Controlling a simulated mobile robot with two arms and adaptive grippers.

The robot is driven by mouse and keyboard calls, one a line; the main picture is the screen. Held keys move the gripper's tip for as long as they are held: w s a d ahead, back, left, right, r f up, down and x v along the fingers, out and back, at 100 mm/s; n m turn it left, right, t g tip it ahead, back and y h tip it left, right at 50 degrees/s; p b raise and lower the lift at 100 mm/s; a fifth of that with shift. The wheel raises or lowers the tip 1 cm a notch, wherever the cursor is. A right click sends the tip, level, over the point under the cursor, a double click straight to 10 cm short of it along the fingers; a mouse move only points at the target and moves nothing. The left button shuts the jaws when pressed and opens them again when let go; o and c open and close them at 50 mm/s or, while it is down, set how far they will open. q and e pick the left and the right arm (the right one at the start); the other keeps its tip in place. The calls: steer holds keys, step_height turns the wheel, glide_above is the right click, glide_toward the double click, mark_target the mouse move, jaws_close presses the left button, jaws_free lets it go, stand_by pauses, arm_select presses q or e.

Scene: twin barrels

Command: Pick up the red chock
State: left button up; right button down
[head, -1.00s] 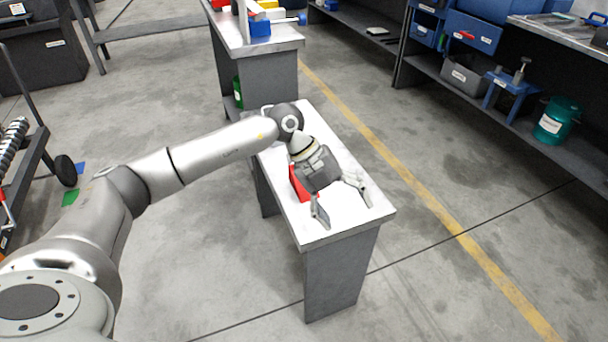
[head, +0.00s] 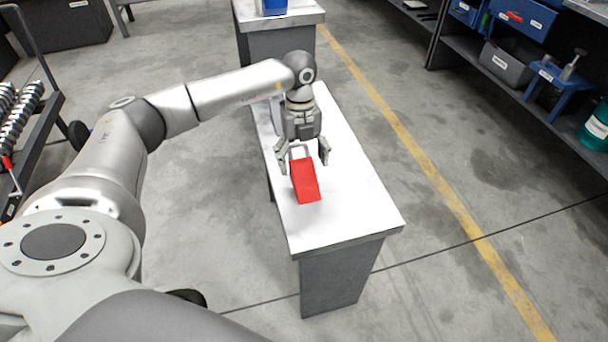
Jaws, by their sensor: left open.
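The red chock (head: 306,182) is a wedge-shaped block with a pale handle at its far end. It lies on the white top of a narrow bench (head: 345,215). My left gripper (head: 303,168) is open at the far end of the chock, with one finger to each side of the handle. Whether the fingers touch it cannot be told. My right gripper is not in view.
The bench top in front of the chock is clear. Another bench (head: 280,25) with a blue item stands behind. Shelves with blue bins (head: 505,25) are at the right, and a rack cart (head: 30,130) is at the left.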

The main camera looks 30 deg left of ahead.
mark_target(304, 169)
arm_select(q)
steer(key=f, duration=0.5)
steer(key=shift+s+d+f+b, duration=0.1)
steer(key=shift+s+d+b, duration=0.15)
steer(key=shift+b, duration=0.1)
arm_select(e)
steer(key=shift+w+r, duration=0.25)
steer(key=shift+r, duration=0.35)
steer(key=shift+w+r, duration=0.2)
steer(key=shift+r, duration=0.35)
arm_select(q)
steer(key=shift+c, duration=0.3)
steer(key=c, duration=1.2)
steer(key=shift+w, duration=0.1)
steer(key=shift+c, duration=0.5)
steer(key=shift+r, duration=0.2)
